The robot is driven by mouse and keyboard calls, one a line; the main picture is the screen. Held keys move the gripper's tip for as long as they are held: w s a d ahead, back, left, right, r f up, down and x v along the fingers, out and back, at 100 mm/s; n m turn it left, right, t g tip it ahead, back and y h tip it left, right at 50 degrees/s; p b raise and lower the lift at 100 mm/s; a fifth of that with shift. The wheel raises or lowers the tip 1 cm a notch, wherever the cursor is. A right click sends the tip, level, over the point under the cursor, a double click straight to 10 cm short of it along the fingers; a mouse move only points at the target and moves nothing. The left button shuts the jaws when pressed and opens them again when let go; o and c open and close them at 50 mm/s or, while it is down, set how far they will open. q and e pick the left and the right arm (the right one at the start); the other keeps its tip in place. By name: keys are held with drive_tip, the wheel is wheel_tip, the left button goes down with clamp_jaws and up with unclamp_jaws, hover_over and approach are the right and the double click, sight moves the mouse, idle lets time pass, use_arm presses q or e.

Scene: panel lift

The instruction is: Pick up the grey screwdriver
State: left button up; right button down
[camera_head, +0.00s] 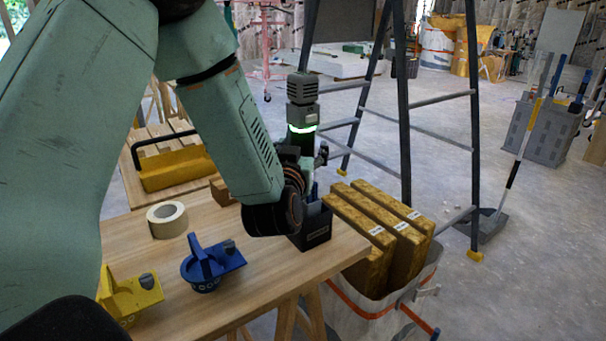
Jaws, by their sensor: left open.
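My left gripper (312,165) is above a small black box (316,234) on the wooden table's right edge. Its fingers point down and are partly hidden by my own wrist. It is open. Slim tool parts seem to stand in the box under the gripper, but they are too small and too covered to tell apart. I cannot make out the grey screwdriver for certain. I see no grip on anything. My right gripper is not in view.
A white bag with yellow-brown panels (385,225) stands just right of the table. A stepladder (405,110) rises behind.

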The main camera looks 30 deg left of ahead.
use_arm(q)
drive_tip(key=shift+d+r, duration=0.15)
drive_tip(key=shift+r, duration=0.05)
drive_tip(key=shift+w+a+f, duration=0.15)
drive_tip(key=shift+w+a, duration=0.05)
drive_tip(key=c, duration=0.4)
drive_tip(key=shift+s+d, duration=0.1)
drive_tip(key=c, duration=1.1)
clamp_jaws()
drive_tip(key=shift+r, duration=0.35)
